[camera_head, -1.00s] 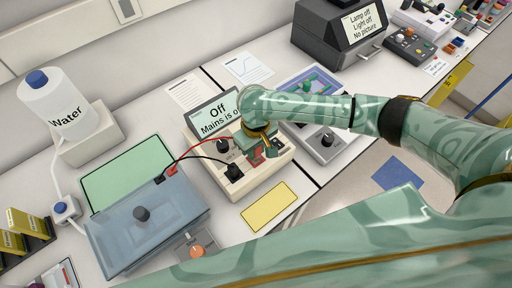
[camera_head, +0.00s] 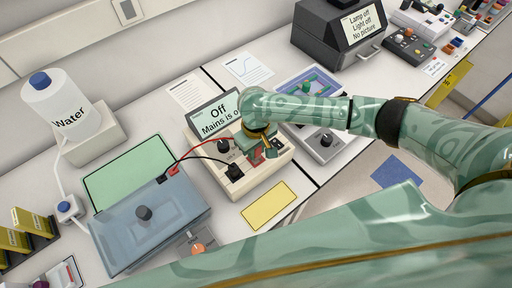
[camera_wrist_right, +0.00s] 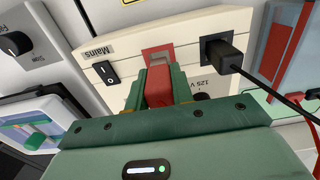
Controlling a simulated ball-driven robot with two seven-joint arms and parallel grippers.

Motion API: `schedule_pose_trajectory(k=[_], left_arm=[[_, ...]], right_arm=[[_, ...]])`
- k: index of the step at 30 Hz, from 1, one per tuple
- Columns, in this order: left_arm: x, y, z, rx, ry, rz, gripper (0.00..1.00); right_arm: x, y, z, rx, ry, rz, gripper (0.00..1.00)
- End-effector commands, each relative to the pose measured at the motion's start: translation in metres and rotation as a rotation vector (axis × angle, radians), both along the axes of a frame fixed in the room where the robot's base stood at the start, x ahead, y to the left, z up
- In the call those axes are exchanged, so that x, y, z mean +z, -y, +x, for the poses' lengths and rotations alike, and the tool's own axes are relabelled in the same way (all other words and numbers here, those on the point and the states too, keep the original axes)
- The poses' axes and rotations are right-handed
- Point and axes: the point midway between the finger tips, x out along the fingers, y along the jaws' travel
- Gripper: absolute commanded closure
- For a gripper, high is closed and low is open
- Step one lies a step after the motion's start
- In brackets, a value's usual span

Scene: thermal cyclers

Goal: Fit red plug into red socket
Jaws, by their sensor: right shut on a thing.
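The power supply (camera_head: 222,184), a cream box with a tilted screen reading "Off", stands mid-bench. My right gripper (camera_head: 258,153) is over its front right part, and the arm hides some of the box. In the right wrist view, the green fingers (camera_wrist_right: 160,92) are shut on the red plug (camera_wrist_right: 160,82). The red plug is in front of the red socket (camera_wrist_right: 157,52) on the cream panel, overlapping it in the picture. I cannot tell whether it is touching or inserted. The black plug (camera_wrist_right: 222,55) sits in the socket beside it. My left gripper is not in view.
A blue lidded tank (camera_head: 150,222) is at left, with red and black leads running toward the power supply. A black mains switch (camera_wrist_right: 105,72) is beside the red socket. A yellow mat (camera_head: 268,205) lies in front. A water bottle (camera_head: 58,105) stands at back left.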

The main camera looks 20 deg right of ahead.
Motion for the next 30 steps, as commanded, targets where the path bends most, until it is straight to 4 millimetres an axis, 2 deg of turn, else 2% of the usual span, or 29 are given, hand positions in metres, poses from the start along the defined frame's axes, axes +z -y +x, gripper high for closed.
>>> schedule_pose_trajectory(k=[30], left_arm=[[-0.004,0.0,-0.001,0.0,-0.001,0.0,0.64]], right_arm=[[-0.025,0.0,0.0,0.0,0.0,0.0,1.0]])
